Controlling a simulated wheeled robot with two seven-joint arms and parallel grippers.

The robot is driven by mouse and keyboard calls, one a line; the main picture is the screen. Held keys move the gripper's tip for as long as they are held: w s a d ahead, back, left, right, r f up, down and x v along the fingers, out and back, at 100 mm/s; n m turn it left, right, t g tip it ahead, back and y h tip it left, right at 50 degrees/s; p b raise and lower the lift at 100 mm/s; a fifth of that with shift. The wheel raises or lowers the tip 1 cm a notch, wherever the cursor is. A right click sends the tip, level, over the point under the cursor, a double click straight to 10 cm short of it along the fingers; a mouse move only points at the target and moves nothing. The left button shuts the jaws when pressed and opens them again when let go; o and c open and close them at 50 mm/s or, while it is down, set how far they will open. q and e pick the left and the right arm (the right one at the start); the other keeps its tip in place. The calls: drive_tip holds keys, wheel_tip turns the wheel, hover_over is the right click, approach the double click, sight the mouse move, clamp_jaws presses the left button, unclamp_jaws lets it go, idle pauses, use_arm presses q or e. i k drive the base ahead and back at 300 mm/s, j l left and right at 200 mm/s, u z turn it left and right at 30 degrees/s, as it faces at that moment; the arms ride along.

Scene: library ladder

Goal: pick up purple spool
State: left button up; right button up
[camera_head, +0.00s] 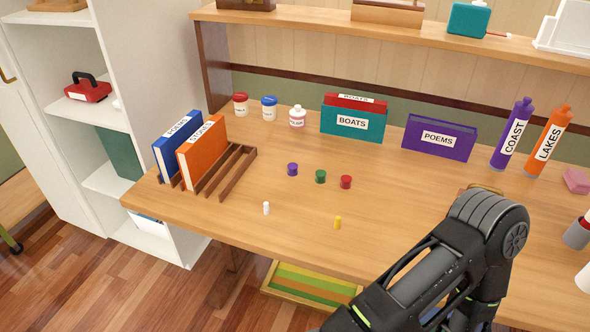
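The purple spool (292,169) stands upright on the wooden desk (225,215), left of the middle. It is at the left end of a short row with a green spool (320,176) and a red spool (346,182), with small gaps between them. Nothing touches the purple spool. Part of one of my arms, dark and bent, shows at the lower right, well away from the spools. Neither of my grippers is in view.
A wooden rack (225,172) with blue and orange books stands left of the spools. A white peg (266,208) and a yellow peg (337,222) stand nearer the front edge. Small jars and a teal box (352,124) are behind. Clear desk surrounds the spools.

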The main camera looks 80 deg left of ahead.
sight(293, 167)
drive_tip(key=i+j, duration=0.2)
drive_tip(key=i, duration=0.2)
drive_tip(key=u, duration=2.85)
drive_tip(key=z, duration=1.45)
drive_tip(key=k+j+z, duration=0.2)
drive_tip(key=k+j, duration=0.75)
drive_tip(key=k, duration=0.15)
